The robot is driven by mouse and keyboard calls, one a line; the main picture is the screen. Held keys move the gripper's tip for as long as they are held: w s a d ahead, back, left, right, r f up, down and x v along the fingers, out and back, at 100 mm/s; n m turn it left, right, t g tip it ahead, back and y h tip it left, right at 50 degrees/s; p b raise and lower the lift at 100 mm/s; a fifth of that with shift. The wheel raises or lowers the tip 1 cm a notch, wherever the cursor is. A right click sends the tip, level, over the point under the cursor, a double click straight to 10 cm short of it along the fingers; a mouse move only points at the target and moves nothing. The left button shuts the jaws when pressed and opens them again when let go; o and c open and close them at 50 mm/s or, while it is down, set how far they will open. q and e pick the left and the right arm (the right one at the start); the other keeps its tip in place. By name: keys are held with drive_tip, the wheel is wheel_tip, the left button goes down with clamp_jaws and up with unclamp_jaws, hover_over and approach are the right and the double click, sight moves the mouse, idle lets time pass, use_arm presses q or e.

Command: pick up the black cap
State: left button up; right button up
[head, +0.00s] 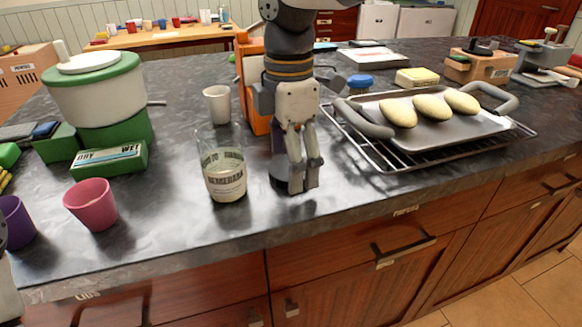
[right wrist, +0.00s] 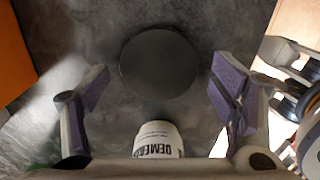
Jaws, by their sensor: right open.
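The black cap (right wrist: 158,62) is a flat, dark round disc on the dark counter in the right wrist view. It lies ahead of my right gripper (right wrist: 168,92), between the lines of the two fingers and not held. My right gripper (head: 303,188) is open and points down low over the counter near its front edge in the head view. There the cap is mostly hidden by the fingers and blends with the dark surface. Only a sliver of my left arm shows at the left edge; its fingers are out of the picture.
A glass jar with a label (head: 224,178) stands close left of my right gripper. A white cup (head: 217,105) and an orange box (head: 252,75) stand behind. A tray (head: 440,132) with yellow loaves lies right. A pink cup (head: 91,205) stands left.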

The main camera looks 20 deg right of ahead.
drive_tip(key=shift+f, duration=0.2)
drive_tip(key=c, duration=0.8)
drive_tip(key=shift+r, duration=0.1)
wheel_tip(320, 180, up, 10)
drive_tip(key=shift+f, duration=0.1)
